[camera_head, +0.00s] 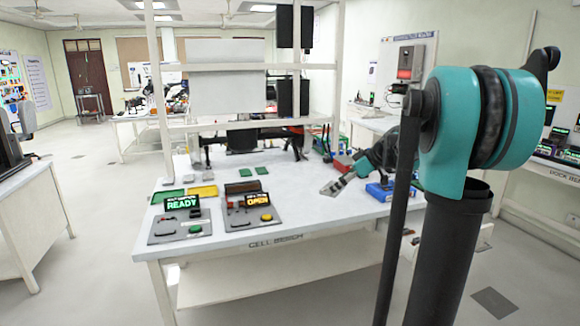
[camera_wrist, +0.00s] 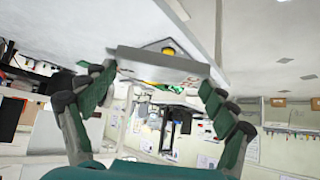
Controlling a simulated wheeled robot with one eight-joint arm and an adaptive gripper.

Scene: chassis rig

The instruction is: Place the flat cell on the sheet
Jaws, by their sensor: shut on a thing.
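My gripper (camera_head: 350,176) is above the right part of the cell bench. It is shut on a flat grey slab, which looks like the flat cell (camera_head: 331,188), held tilted at the fingertips. In the wrist view the cell (camera_wrist: 165,63) spans between the two green-and-grey fingers of my gripper (camera_wrist: 157,82). Flat coloured pieces lie on the bench left of my gripper: a green one (camera_head: 168,196) and a yellow one (camera_head: 202,191). I cannot tell which piece is the sheet.
Two panels stand at the bench's front left, one reading READY (camera_head: 181,222) and one reading OPEN (camera_head: 249,211). Small green pieces (camera_head: 254,171) lie farther back. A blue bin (camera_head: 380,191) is beside my arm. The bench's front middle is clear. White frame posts rise over the bench.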

